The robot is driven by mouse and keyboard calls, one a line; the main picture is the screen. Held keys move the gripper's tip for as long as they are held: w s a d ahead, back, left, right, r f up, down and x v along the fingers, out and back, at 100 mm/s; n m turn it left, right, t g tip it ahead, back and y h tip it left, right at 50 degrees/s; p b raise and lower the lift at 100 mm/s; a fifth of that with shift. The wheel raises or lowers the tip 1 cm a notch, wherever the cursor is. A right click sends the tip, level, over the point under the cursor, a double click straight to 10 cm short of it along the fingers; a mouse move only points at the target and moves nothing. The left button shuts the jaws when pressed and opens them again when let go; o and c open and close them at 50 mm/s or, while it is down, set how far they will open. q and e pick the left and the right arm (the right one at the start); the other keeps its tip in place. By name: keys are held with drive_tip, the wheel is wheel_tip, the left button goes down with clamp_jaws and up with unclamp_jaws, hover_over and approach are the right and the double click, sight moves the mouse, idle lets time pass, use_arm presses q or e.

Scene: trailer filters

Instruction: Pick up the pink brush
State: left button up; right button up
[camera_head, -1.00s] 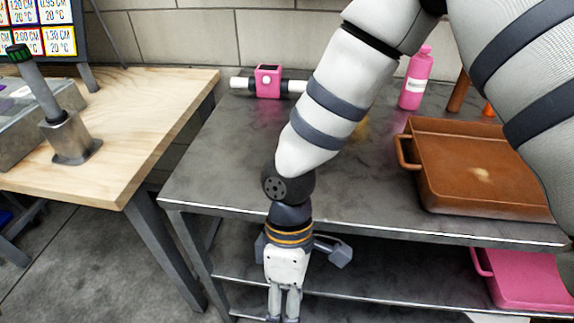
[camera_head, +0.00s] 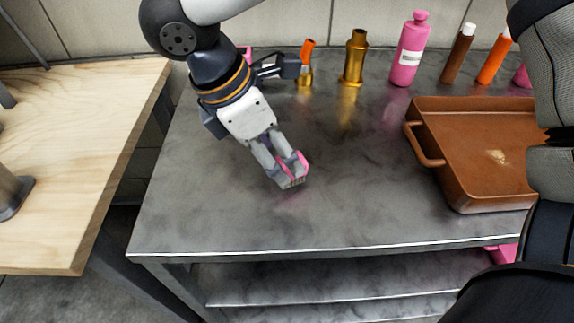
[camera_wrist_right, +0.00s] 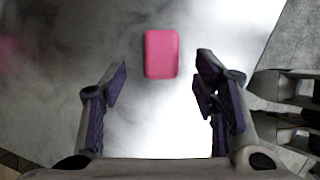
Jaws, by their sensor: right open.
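The pink brush (camera_head: 303,161) stands on the grey metal table, mostly hidden behind my right gripper's fingers in the head view. In the right wrist view it is a small pink rounded block (camera_wrist_right: 161,54), seen from above. My right gripper (camera_head: 281,163) points down at it, and the fingers overlap it in the head view. In the wrist view the two fingers (camera_wrist_right: 162,88) are spread wide and empty, with the brush between their lines and a little beyond the tips.
A brown tray (camera_head: 468,190) with a side handle sits on the table's right. A pink bottle (camera_head: 408,55), a gold bottle (camera_head: 354,60) and several smaller bottles line the back. A wooden table (camera_head: 80,170) stands left. The table's front is clear.

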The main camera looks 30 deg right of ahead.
drive_tip(key=x, duration=0.4)
drive_tip(key=shift+s+d, duration=0.15)
drive_tip(key=shift+d, duration=0.1)
use_arm(q)
drive_tip(key=shift+s+f, duration=0.2)
drive_tip(key=shift+f, duration=0.05)
use_arm(e)
drive_tip(key=shift+r, duration=0.1)
clamp_jaws()
drive_tip(key=shift+r, duration=0.1)
